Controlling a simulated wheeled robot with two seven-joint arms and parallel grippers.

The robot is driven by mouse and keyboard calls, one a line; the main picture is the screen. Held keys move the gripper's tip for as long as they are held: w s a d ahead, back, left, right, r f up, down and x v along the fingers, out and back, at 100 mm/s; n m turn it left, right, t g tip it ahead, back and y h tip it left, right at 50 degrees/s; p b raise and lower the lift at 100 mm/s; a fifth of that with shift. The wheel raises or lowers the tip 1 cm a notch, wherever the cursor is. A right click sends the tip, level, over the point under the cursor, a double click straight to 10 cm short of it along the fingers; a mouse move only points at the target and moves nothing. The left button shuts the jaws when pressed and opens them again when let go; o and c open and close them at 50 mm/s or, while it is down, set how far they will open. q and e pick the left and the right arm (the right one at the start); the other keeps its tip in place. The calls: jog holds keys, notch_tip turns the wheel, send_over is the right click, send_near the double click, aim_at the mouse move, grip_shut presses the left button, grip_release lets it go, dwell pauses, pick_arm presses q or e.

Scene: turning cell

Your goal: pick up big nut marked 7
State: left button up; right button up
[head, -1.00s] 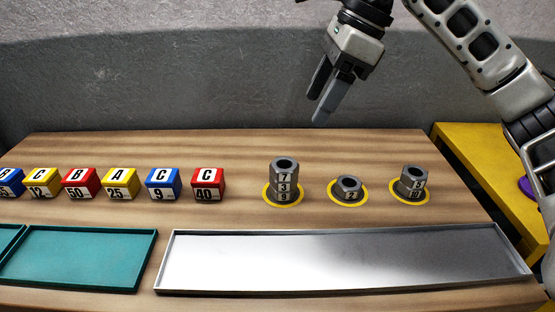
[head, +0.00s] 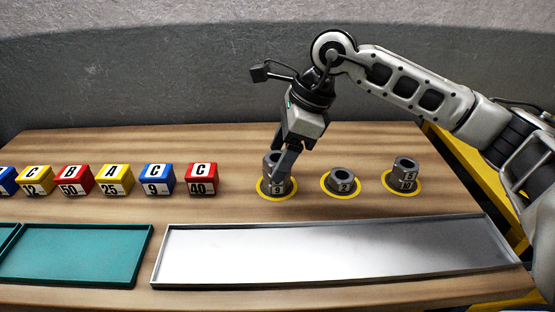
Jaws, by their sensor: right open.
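The big nut marked 7 (head: 271,159) is the top of a stack of three grey nuts on the left yellow ring (head: 262,192). Its number is hidden behind my right gripper. The bottom nut marked 9 (head: 278,189) still shows its number, and the middle nut is mostly covered. My right gripper (head: 283,172) is open and points down at this stack, its fingers in front of or around the upper nuts. I cannot tell whether they touch. My left gripper is not in view.
A nut marked 2 (head: 342,181) sits on the middle ring. A stack marked 5 and 10 (head: 405,173) stands on the right ring. Colored lettered blocks (head: 202,179) line the left. A silver tray (head: 330,278) and a teal tray (head: 75,280) lie in front, both empty.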

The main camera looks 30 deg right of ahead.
jog(key=shift+c, duration=0.4)
jog(key=c, duration=1.1)
jog(key=shift+r, duration=0.15)
